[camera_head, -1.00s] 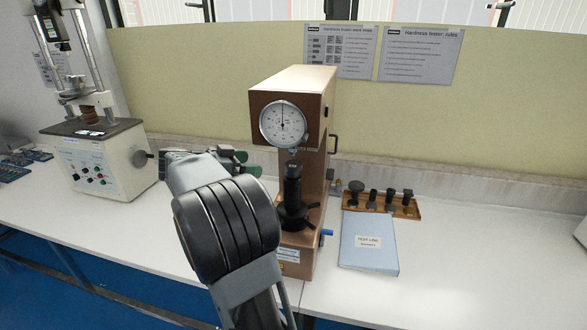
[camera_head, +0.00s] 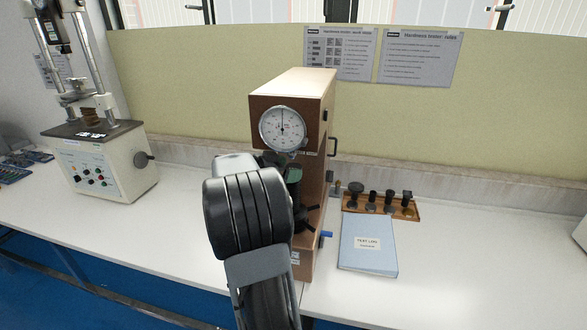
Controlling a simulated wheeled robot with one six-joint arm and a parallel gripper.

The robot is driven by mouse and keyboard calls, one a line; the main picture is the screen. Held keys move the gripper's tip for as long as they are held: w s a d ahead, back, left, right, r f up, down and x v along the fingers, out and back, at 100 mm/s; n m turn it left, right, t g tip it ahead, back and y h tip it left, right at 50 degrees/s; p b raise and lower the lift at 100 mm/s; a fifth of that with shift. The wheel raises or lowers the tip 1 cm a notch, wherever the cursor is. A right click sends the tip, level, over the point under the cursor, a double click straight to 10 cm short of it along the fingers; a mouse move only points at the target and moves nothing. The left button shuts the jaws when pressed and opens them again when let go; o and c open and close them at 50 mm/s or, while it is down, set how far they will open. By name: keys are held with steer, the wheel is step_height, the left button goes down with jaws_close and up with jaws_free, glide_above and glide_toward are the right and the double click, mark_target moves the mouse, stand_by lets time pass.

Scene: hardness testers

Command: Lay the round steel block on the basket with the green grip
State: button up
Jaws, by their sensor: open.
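My gripper (camera_head: 293,174) is mostly hidden behind my own arm. Only a dark green part of it shows, in front of the brown hardness tester (camera_head: 322,125), by its spindle below the dial. The gripper is open. I cannot make out a round steel block; the top of the tester's spindle is covered by my gripper and arm. No basket with a green grip can be made out in this view.
A blue test log folder (camera_head: 368,246) lies right of the tester. Behind it a wooden tray (camera_head: 417,214) holds several dark fittings. A cream testing machine (camera_head: 98,170) stands at the left. The white bench (camera_head: 490,260) is clear at the right.

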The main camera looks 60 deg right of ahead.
steer(key=shift+s+d+f, duration=0.2)
steer(key=shift+d, duration=0.25)
steer(key=shift+c, duration=0.2)
steer(key=c, duration=1.1)
steer(key=shift+r, duration=0.1)
steer(key=shift+c, duration=0.5)
steer(key=shift+r, duration=0.1)
